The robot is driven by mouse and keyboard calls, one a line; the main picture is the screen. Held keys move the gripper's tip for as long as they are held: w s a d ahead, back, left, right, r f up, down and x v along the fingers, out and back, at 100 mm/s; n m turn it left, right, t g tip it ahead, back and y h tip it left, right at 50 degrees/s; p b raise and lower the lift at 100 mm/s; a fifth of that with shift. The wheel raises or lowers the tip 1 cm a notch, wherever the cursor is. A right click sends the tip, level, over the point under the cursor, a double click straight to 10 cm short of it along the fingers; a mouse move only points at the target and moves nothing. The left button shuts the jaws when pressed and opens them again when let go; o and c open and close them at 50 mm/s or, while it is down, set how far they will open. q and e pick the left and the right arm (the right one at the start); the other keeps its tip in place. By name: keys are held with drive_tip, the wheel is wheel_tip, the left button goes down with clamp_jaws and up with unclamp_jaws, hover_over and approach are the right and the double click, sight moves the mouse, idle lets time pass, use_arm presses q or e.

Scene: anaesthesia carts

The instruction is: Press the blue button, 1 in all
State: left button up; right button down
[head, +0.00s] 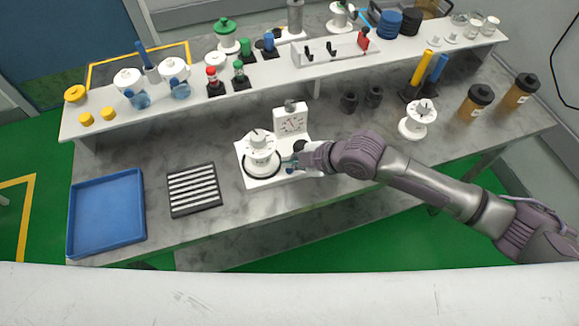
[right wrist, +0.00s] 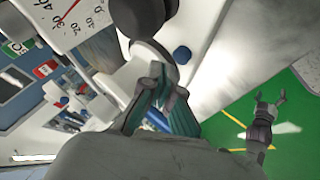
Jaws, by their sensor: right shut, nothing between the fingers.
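The blue button (right wrist: 182,55) is a small round dome on the white base of a scale device, in the right wrist view. In the head view it is a small dark blue spot (head: 290,171) at the base's front edge. My right gripper (head: 291,162) is shut and empty, low over the base, between the white round vessel and the button. In the right wrist view its teal fingers (right wrist: 165,82) are just below the button; I cannot tell whether they touch it. My left gripper (right wrist: 268,100) shows there with fingers apart over the green floor.
The device has a white dial (head: 292,122) and a white round vessel (head: 260,152) beside my right gripper. A black slotted rack (head: 194,190) and a blue tray (head: 105,213) lie to the left. Another white vessel (head: 417,118) stands right. A shelf (head: 300,72) with bottles runs behind.

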sight(292, 170)
drive_tip(key=shift+f, duration=0.15)
drive_tip(key=shift+f, duration=0.25)
drive_tip(key=shift+f+b, duration=0.4)
drive_tip(key=shift+f, duration=0.2)
idle(0.9)
drive_tip(key=shift+r, duration=0.15)
drive_tip(key=shift+r+p, duration=0.85)
drive_tip(key=shift+p, duration=0.1)
wheel_tip(292, 170, up, 5)
drive_tip(key=p, duration=0.4)
drive_tip(key=shift+r+p, duration=0.1)
drive_tip(key=shift+p, duration=0.3)
